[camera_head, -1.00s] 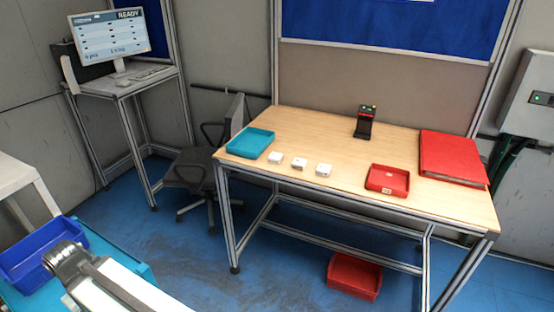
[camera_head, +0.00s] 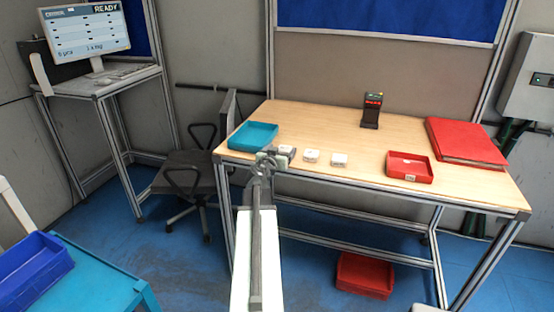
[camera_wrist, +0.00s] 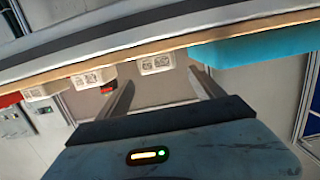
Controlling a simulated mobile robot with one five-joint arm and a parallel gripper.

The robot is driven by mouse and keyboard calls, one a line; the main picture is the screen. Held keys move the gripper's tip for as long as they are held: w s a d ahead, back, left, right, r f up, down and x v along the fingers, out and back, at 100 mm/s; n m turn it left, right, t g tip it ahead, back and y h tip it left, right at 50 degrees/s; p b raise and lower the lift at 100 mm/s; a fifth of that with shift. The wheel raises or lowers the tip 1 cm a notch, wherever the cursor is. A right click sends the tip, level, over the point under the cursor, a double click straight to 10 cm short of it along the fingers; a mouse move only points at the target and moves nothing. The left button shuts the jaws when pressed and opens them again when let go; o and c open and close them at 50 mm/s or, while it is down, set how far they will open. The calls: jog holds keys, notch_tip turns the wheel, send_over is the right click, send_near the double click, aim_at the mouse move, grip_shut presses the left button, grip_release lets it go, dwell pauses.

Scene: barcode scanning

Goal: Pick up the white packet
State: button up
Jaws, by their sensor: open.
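Three small white packets lie in a row on the wooden table: the left one (camera_head: 287,151), the middle one (camera_head: 311,156) and the right one (camera_head: 339,160). My gripper (camera_head: 270,158) is at the table's front edge, just in front of the left packet and partly covering it. In the wrist view, the scene is upside down. My gripper (camera_wrist: 161,78) is open there, with the left packet (camera_wrist: 157,64) showing between its fingers, apart from them. The middle packet (camera_wrist: 87,78) and right packet (camera_wrist: 36,93) show beyond the fingers.
A teal tray (camera_head: 251,127) stands left of the packets, close to my gripper. A red tray (camera_head: 410,158), a red binder (camera_head: 464,138) and a black scanner (camera_head: 371,111) are on the table (camera_head: 330,132). A red bin (camera_head: 365,272) is underneath. A chair (camera_head: 190,172) stands left.

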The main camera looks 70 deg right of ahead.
aim_at(286, 146)
jog(key=shift+w+d+f, duration=0.15)
jog(key=shift+w+f, duration=0.05)
jog(key=shift+f, duration=0.2)
jog(key=shift+w+d+f, duration=0.1)
jog(key=shift+d+f, duration=0.1)
jog(key=shift+d, duration=0.8)
jog(key=d, duration=0.2)
jog(key=d+f+b, duration=0.1)
jog(key=d, duration=0.2)
jog(key=shift+d+f+b, duration=0.1)
jog(key=shift+d+b, duration=0.05)
jog(key=shift+b, duration=0.15)
jog(key=c, duration=1.6)
jog(key=shift+c, duration=0.2)
jog(key=shift+r, duration=0.2)
